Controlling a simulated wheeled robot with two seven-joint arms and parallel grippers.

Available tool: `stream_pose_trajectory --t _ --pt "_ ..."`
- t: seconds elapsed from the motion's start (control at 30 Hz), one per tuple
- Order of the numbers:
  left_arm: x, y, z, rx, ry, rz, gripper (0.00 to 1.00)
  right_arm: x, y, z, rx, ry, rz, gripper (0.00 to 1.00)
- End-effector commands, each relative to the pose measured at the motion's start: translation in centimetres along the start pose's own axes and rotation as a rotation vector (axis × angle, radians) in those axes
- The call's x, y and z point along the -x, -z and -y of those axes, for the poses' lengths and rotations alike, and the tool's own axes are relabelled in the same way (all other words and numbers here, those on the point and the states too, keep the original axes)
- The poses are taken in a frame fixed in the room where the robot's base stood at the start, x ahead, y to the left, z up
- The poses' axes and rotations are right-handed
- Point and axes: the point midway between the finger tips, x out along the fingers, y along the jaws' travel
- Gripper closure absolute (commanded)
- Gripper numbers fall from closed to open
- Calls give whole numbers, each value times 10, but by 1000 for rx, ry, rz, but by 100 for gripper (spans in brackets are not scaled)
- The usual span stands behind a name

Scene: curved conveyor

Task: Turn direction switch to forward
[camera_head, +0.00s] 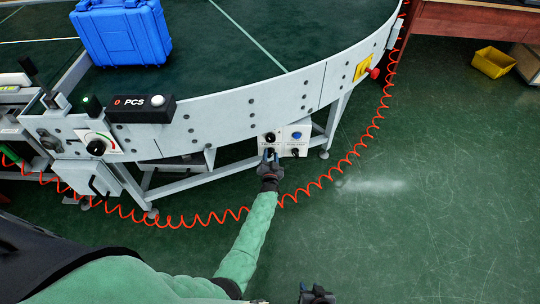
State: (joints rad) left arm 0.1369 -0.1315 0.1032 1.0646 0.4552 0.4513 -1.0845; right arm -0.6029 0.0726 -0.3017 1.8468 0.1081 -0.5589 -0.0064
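A small white control box (283,141) hangs under the conveyor's outer rim. It carries a dark knob (270,137) at upper left, a blue button (297,135) at upper right and a small dark control (295,152) at lower right. My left gripper (269,154) is at the box's lower left, fingers toward its face, and covers what is there. I cannot tell whether it touches a switch, nor read which control sets direction. Its finger gap is too small to judge. My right gripper (316,293) is low at the bottom edge, away from the box.
The curved conveyor (222,72) bears a blue case (121,32). A counter marked PCS (142,108) and a rotary knob (96,147) are at left. A red emergency button (375,73) is at right. An orange coiled hose (337,165) loops below the box. Right floor is mostly clear.

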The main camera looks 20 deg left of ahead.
Motion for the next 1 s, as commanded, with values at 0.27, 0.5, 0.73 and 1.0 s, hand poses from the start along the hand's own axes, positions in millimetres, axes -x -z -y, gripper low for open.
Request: stream_pose_trajectory --t 0.27,0.5,0.73,1.0 --pt "0 0 0 0 0 0 83 1 -1 1 -1 1 2 64" --pt "0 0 0 1 0 0 100 1 -2 1 -1 1 3 64" --pt "0 0 0 45 -1 0 100 0 -2 0 -1 0 3 64" --pt "0 -1 0 216 -1 1 100 -2 -1 -1 0 -1 0 64"
